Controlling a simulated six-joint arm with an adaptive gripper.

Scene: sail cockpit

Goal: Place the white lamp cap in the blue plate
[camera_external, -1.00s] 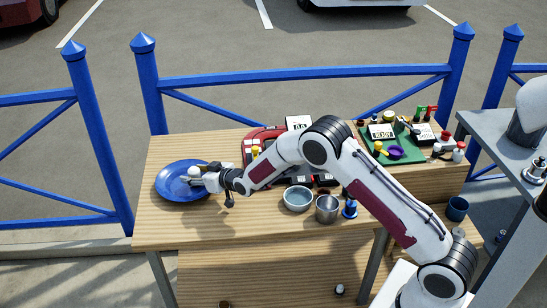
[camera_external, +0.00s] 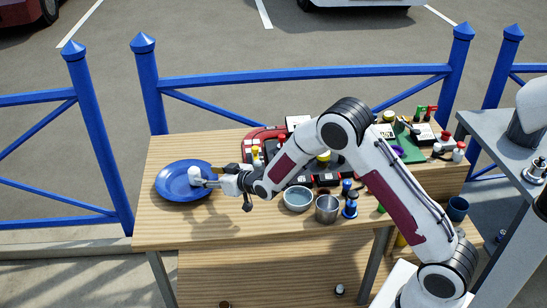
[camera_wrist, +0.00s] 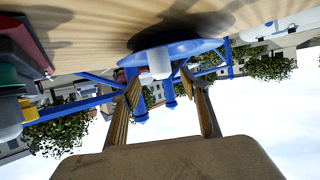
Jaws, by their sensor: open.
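The white lamp cap (camera_external: 195,175) sits on the blue plate (camera_external: 172,190), right of its middle. My gripper (camera_external: 212,180) is just to the right of the cap, low over the plate's right rim. In the wrist view, which is upside down, the cap (camera_wrist: 160,62) stands against the blue plate (camera_wrist: 190,48). There the two fingers of my gripper (camera_wrist: 159,82) are spread apart with nothing between them, and the cap shows beyond the fingertips.
A grey bowl (camera_external: 298,198) and a metal cup (camera_external: 327,209) stand right of the gripper on the wooden table (camera_external: 215,222). A red case (camera_external: 262,136) lies behind my arm. A green board with small items lies further right. The table's front left is clear.

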